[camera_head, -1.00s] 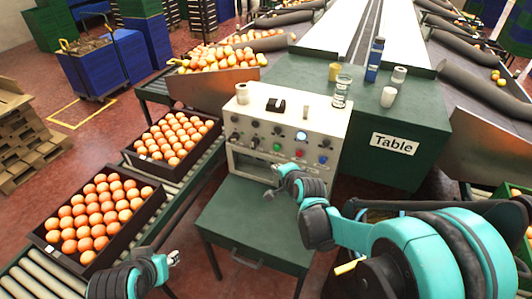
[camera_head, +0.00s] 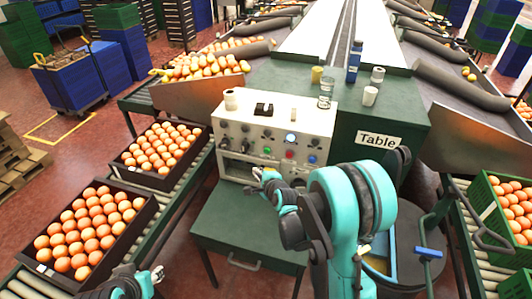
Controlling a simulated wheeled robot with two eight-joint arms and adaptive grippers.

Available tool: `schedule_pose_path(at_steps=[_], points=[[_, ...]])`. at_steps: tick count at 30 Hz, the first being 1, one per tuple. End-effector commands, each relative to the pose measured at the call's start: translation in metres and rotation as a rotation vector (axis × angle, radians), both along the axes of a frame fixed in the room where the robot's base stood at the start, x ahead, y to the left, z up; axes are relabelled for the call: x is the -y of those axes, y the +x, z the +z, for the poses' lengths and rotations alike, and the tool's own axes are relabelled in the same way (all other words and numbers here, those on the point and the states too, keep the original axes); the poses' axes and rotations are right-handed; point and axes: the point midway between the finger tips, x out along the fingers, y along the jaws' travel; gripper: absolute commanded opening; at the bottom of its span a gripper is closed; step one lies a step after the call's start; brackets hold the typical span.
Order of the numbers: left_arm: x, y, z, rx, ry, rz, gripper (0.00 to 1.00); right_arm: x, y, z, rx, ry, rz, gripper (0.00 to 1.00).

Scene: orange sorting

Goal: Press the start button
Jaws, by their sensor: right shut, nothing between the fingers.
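The control box (camera_head: 232,130) has a pale front panel with knobs and coloured buttons. A green button (camera_head: 267,150), a red button (camera_head: 289,154) and a blue button (camera_head: 312,159) sit in a row, with a lit white button (camera_head: 291,138) above. No button label is readable. My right gripper (camera_head: 262,174) is shut and empty, just in front of the panel's lower part and below the green button. I cannot tell whether it touches the panel. My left gripper (camera_head: 156,273) is low at the left, away from the box; its jaws are unclear.
A green table (camera_head: 225,212) stands below the panel. Two black crates of oranges (camera_head: 119,165) (camera_head: 30,262) lie on the roller conveyor at left. Cups and a blue bottle (camera_head: 353,62) stand behind the box. A green crate (camera_head: 480,205) of oranges is at right.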

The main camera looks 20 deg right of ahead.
Motion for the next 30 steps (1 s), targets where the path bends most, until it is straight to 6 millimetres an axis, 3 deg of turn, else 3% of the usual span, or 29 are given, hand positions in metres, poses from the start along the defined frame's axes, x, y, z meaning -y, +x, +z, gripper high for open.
schedule_pose_path(at_steps=[16, 30], points=[[0.0, 0.0, 0.008, 0.0, 0.0, 0.0, 0.36, 0.039, 0.058, 0.0, 0.0, -0.001, 0.0, 0.0], [0.0, 0.0, 0.008, 0.0, 0.0, 0.0, 0.36, 0.046, 0.069, 0.0, 0.0, -0.001, 0.0, 0.0]])
